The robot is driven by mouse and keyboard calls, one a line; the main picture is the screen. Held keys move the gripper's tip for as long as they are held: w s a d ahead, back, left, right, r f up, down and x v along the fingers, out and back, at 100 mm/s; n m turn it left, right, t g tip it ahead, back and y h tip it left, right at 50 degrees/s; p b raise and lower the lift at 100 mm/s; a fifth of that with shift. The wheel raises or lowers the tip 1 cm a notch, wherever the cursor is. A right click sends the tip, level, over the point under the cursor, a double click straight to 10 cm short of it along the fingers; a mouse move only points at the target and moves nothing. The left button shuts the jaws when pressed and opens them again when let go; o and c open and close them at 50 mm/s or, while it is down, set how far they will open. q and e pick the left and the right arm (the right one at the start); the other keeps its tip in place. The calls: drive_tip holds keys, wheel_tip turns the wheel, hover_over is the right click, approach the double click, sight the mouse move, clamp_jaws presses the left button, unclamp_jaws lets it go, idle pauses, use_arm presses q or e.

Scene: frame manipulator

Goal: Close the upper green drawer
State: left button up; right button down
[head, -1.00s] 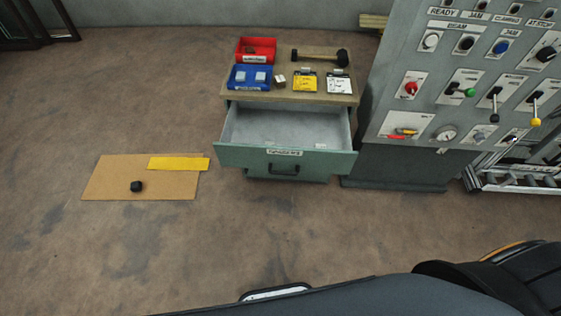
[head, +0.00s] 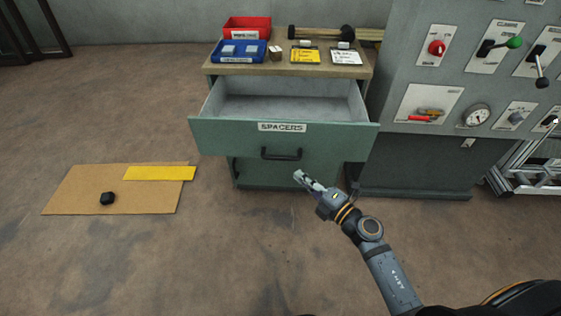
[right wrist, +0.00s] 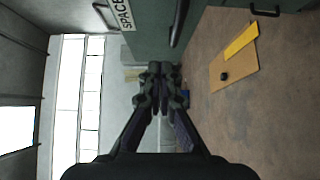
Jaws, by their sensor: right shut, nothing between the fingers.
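The upper green drawer (head: 225,136), labelled SPACERS, is pulled out of the cabinet in the head view. Its interior looks empty. A dark handle (head: 281,154) is seen below the label, in front of the lower part of the cabinet. My right gripper (head: 300,177) is shut and empty, in front of and below the drawer, right of the handle in the picture. In the right wrist view the closed fingers (right wrist: 160,72) show in the middle, with the green front and part of its label (right wrist: 122,15) above. My left gripper is not in view.
A grey control panel (head: 415,155) stands close on the right. A cardboard sheet (head: 75,190) lies on the floor left. Floor in front is clear.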

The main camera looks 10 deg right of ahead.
sight(279, 158)
drive_tip(key=x, duration=1)
drive_tip(key=shift+w+a+r, duration=0.1)
drive_tip(key=shift+w, duration=0.15)
drive_tip(key=shift+w+d+b, duration=0.2)
drive_tip(key=shift+w+d, duration=0.05)
drive_tip(key=shift+w, duration=0.35)
drive_tip(key=shift+w+d+b, duration=0.2)
drive_tip(key=shift+w, duration=0.4)
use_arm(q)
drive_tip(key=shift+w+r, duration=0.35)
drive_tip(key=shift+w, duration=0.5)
use_arm(e)
drive_tip(key=shift+w+d, duration=0.1)
drive_tip(key=shift+w, duration=0.4)
